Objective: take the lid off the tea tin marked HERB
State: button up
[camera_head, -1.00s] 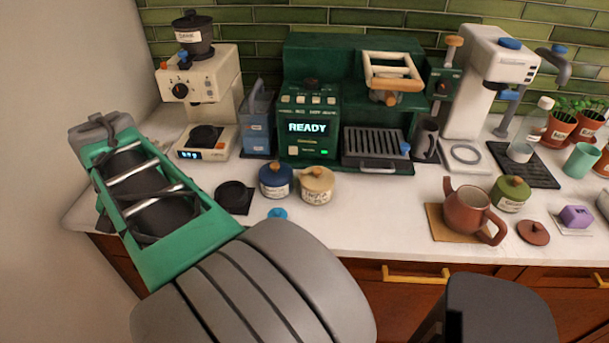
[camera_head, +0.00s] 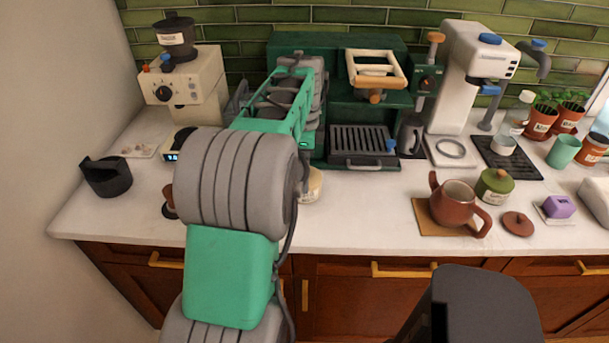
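A green tea tin (camera_head: 495,188) with a wooden-knobbed lid on it stands at the right, behind the brown teapot. Its label is too small to read. A cream tin (camera_head: 314,187) shows only its right edge past my arm; its label and most of its lid are hidden. The blue tin beside it is hidden behind my arm. I cannot tell which tin is marked HERB. My arm reaches up across the left middle of the counter.
A brown teapot (camera_head: 453,205) stands on a board, its lid (camera_head: 518,223) to the right. A black container (camera_head: 107,177) stands at the left. A green espresso machine (camera_head: 340,95), a grinder (camera_head: 184,88) and a white machine (camera_head: 465,75) line the back. The front middle counter is clear.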

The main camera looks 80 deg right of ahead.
jog(key=shift+f, duration=0.45)
jog(key=shift+c, duration=0.4)
jog(key=c, duration=1.2)
jog(key=shift+o, duration=0.2)
jog(key=shift+r, duration=0.15)
